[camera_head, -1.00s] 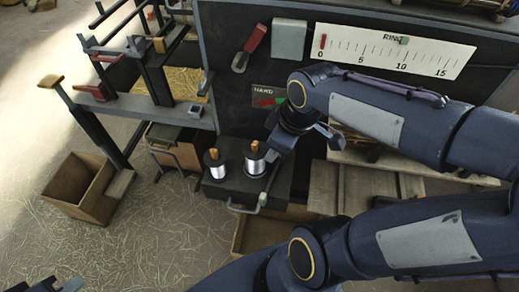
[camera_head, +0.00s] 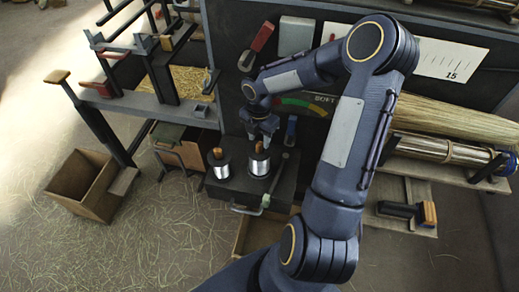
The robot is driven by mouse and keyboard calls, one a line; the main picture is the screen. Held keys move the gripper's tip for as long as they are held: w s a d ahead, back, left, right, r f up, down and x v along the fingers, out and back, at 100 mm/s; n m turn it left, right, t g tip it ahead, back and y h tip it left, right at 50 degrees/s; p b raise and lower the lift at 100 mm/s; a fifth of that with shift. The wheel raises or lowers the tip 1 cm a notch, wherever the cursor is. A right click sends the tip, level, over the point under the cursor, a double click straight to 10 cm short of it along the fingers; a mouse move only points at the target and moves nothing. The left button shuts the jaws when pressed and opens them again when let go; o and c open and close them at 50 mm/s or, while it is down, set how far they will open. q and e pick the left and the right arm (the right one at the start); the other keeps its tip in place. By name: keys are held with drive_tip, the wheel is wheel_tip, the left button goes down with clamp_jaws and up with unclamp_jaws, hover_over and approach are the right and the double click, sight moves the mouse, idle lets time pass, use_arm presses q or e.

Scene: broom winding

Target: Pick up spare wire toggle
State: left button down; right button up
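Two wire spools stand upright on a dark box, the left spool (camera_head: 221,172) and the right spool (camera_head: 260,168). Each carries silver wire and has a small wooden toggle on top, the left toggle (camera_head: 217,153) and the right toggle (camera_head: 259,147). Which one is the spare cannot be told. My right gripper (camera_head: 260,138) points down just above the right toggle, its fingers apart. It appears empty; contact with the toggle cannot be made out. My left gripper is out of view.
Behind is a dark panel with a red-handled tool (camera_head: 262,38) and a gauge. A wooden bin (camera_head: 85,185) stands at left. Bundled broom straw (camera_head: 450,118) lies at right. Straw litters the floor.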

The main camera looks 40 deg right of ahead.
sight(260, 143)
wheel_tip(260, 143, down, 4)
drive_tip(key=shift+r, duration=0.1)
drive_tip(key=c, duration=0.9)
drive_tip(key=shift+o, duration=0.2)
drive_tip(key=shift+r, duration=0.2)
